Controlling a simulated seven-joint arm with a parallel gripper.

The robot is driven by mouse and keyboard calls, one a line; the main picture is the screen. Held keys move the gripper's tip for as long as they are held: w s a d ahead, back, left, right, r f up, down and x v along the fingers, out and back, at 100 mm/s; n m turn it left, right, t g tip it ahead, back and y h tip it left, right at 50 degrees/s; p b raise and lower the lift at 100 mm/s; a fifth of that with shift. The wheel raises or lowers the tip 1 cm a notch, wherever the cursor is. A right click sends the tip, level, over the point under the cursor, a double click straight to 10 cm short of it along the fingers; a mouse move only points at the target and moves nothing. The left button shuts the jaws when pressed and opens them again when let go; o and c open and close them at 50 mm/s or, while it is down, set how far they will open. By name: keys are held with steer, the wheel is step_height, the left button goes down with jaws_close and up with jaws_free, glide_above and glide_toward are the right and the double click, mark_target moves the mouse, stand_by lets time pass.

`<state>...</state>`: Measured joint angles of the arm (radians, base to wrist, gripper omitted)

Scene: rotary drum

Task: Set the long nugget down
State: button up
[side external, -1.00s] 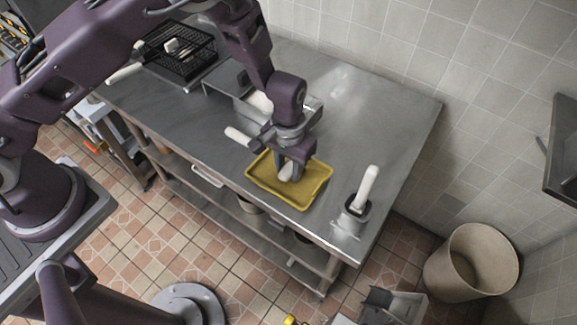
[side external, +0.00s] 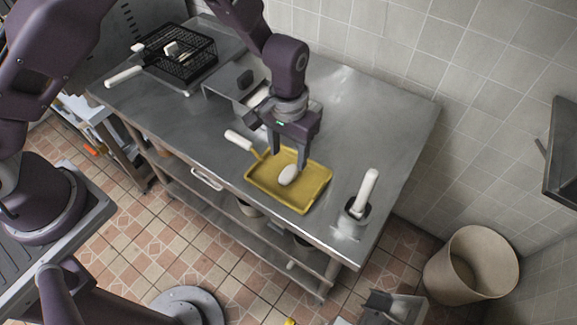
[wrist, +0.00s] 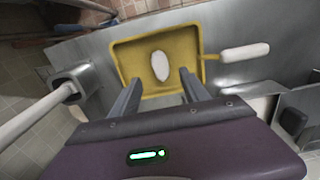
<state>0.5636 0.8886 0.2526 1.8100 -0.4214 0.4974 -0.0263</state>
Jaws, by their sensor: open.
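The long nugget (side external: 288,175) is a pale, oval piece lying in the yellow tray (side external: 318,192) on the steel table. It also shows in the wrist view (wrist: 160,66), near the middle of the tray floor (wrist: 128,70). My gripper (side external: 286,160) is open and empty above the tray. In the wrist view the two fingers (wrist: 157,80) are spread apart, and the nugget lies beyond them, between their lines. No finger appears to touch it.
A white handle (side external: 238,140) lies beside the tray's left corner. A holder with an upright white-handled tool (side external: 365,190) stands to the right. A steel box (side external: 225,84) and a black wire basket (side external: 180,55) are farther back. The right rear tabletop is clear.

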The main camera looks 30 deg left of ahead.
steer(key=s+a+r+t+h, duration=0.1)
steer(key=s+a+r, duration=0.15)
steer(key=r, duration=0.55)
steer(key=s+a+r, duration=0.2)
steer(key=a+r, duration=0.1)
steer(key=r, duration=0.5)
steer(key=s+a+r+t+h, duration=0.1)
steer(key=s+a+r, duration=0.1)
steer(key=r, duration=0.6)
steer(key=s+a+r+t+y, duration=0.1)
steer(key=s+a, duration=0.3)
steer(key=s, duration=0.4)
steer(key=s+a+r+t+y, duration=0.1)
steer(key=s+a+r+t, duration=0.1)
steer(key=s, duration=0.6)
steer(key=shift+s+a+r+t, duration=0.15)
steer(key=shift+a+r+t, duration=0.15)
steer(key=shift+a+r, duration=0.7)
steer(key=shift+a+f, duration=0.15)
steer(key=shift+c, duration=0.2)
